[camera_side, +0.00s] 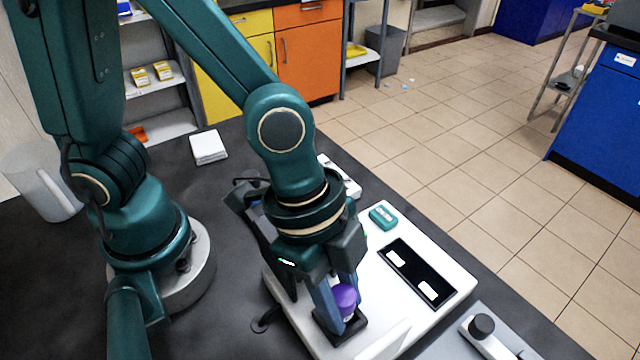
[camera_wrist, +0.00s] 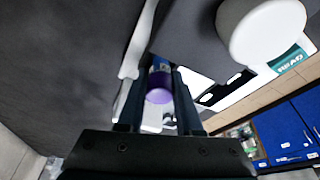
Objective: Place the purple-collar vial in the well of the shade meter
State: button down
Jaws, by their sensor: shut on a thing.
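The purple-collar vial (camera_side: 345,298) is between the fingers of my gripper (camera_side: 346,311), which is shut on it. The vial looks roughly upright at a black square holder (camera_side: 338,333) on a white instrument (camera_side: 432,256), which looks like the shade meter. The vial's lower end is mostly hidden, so I cannot tell how deep it sits in the well. In the wrist view the purple collar (camera_wrist: 159,88) shows between the two dark fingers (camera_wrist: 160,100).
The instrument has a black panel (camera_side: 416,274) with two lit windows and a teal block (camera_side: 383,215). A grey unit with a black knob (camera_side: 482,326) stands to the right. A large white round part (camera_wrist: 262,30) is near the wrist camera. A white pad (camera_side: 208,147) lies further back.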

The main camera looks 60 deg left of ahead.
jog(key=shift+f, duration=0.15)
jog(key=c, duration=0.6)
grip_release()
jog(key=shift+r, duration=0.6)
jog(key=v, duration=1.1)
jog(key=a+n, duration=0.1)
jog(key=a, duration=0.1)
jog(key=w+a+n+t, duration=0.1)
jog(key=a+n, duration=0.1)
jog(key=a+n+t, duration=0.1)
jog(key=a+n, duration=0.1)
jog(key=shift+w+r+y, duration=0.1)
jog(key=shift+w+y, duration=0.1)
jog(key=shift+y, duration=0.2)
jog(key=a+n, duration=0.2)
jog(key=n, duration=0.1)
jog(key=a+f+n+t+y, duration=0.1)
jog(key=a+n, duration=0.1)
jog(key=a, duration=0.1)
jog(key=a+n+t+y, duration=0.1)
jog(key=a+n, duration=0.2)
jog(key=shift+s+a+f+n, duration=0.1)
jog(key=shift+a+f+n, duration=0.15)
jog(key=shift+f+n, duration=0.05)
